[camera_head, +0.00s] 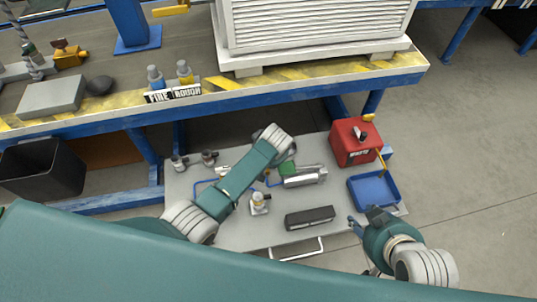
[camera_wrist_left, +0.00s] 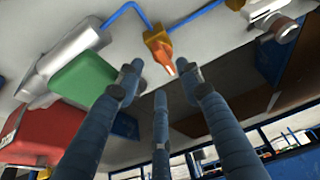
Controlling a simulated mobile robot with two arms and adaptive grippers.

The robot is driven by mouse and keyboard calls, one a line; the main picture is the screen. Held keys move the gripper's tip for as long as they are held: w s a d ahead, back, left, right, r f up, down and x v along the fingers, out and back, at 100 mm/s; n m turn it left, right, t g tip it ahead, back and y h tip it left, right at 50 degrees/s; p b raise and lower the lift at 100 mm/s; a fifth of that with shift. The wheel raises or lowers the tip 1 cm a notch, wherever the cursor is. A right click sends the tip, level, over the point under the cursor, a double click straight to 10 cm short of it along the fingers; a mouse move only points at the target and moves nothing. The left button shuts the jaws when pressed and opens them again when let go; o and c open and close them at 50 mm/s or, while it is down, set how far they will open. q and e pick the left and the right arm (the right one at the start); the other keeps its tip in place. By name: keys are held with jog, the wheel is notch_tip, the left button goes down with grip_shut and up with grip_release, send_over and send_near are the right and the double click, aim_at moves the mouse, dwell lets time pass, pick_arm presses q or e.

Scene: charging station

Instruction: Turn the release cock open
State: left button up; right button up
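The likely release cock (camera_wrist_left: 158,45), a small brass-orange fitting with an orange lever, joins a blue tube in the left wrist view. In the head view I cannot make it out near my left arm. My left gripper (camera_wrist_left: 158,80) has its fingers spread and empty; the lever's tip appears between the fingertips in the picture, with no clear contact. The left fingers are hidden in the head view. A silver cylinder (camera_head: 305,176) with a green part (camera_head: 287,168) lies beside it. My right gripper (camera_head: 362,217) has its fingers apart, empty, near the blue tray.
The grey worktop (camera_head: 240,235) carries a black box (camera_head: 310,217), a white-and-brass fitting (camera_head: 259,203), a blue tray (camera_head: 376,191) and a red waste can (camera_head: 352,143). A blue-framed bench (camera_head: 300,88) stands behind. Open floor lies to the right.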

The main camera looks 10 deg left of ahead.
pick_arm(q)
jog(key=a+v, duration=0.1)
jog(key=v, duration=0.6)
jog(key=shift+s+d+r, duration=0.15)
jog(key=shift+s+d, duration=0.05)
jog(key=shift+d, duration=0.2)
